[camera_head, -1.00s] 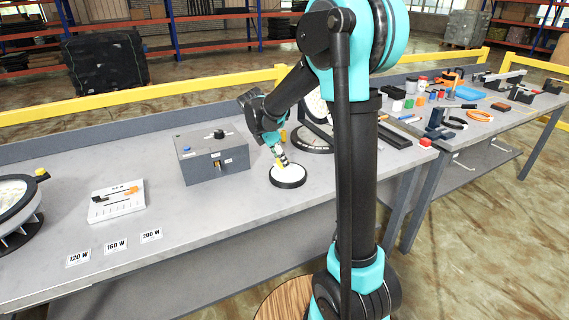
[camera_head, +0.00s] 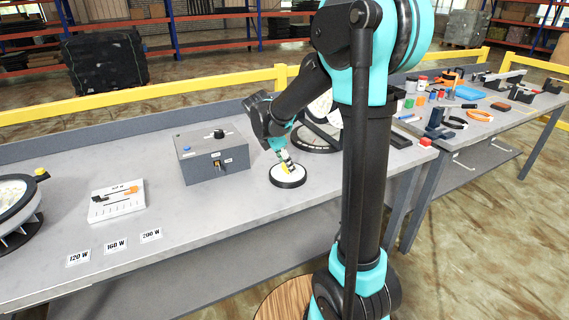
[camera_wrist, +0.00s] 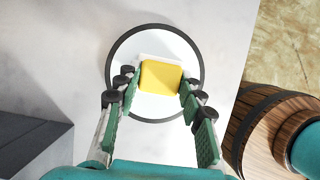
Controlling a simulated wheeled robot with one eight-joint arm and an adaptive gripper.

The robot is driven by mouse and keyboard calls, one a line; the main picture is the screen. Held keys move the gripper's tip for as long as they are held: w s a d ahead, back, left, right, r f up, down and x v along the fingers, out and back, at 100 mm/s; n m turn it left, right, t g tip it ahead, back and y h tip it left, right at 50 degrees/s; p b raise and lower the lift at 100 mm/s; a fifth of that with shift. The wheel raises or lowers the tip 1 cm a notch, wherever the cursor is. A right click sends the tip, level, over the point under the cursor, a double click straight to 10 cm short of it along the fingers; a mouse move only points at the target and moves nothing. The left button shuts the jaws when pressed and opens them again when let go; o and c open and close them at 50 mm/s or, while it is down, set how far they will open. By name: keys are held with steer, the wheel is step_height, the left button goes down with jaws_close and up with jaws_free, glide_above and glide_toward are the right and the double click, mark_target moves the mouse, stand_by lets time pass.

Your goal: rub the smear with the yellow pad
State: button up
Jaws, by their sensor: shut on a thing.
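My gripper (camera_wrist: 157,100) is shut on the yellow pad (camera_wrist: 160,76), which sits between its fingertips. The pad is over the white face of a round black-rimmed disc (camera_wrist: 122,60) lying on the bench. The disc also shows in the head view (camera_head: 301,178), with the pad (camera_head: 285,168) low at its left part, seemingly at its surface; I cannot tell for sure whether they touch. A pale patch shows along the pad's far edge in the wrist view. I cannot make out the smear; the pad and fingers cover part of the face.
A grey box with knobs (camera_head: 212,160) stands left of the disc. A dark-framed round lamp (camera_head: 318,138) stands behind it. A white slider panel (camera_head: 117,201) and wattage labels (camera_head: 115,245) lie further left. Bare bench lies in front of the disc.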

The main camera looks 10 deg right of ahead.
steer(key=shift+w+a, duration=0.3)
steer(key=shift+w, duration=0.7)
steer(key=shift+w+a, duration=0.25)
steer(key=shift+w, duration=0.75)
steer(key=shift+s, duration=0.15)
steer(key=shift+o, duration=0.3)
steer(key=shift+s+d+f, duration=0.1)
steer(key=shift+s+d, duration=0.1)
steer(key=shift+s, duration=0.45)
steer(key=shift+s+d+f, duration=0.1)
steer(key=shift+s+d, duration=0.15)
steer(key=shift+s, duration=0.45)
steer(key=shift+s+d+f, duration=0.1)
steer(key=shift+s+d, duration=0.1)
steer(key=shift+s, duration=0.45)
steer(key=shift+r, duration=0.1)
steer(key=shift+r, duration=0.5)
jaws_close()
steer(key=shift+w+r, duration=0.2)
steer(key=shift+r, duration=2.35)
steer(key=shift+r, duration=0.1)
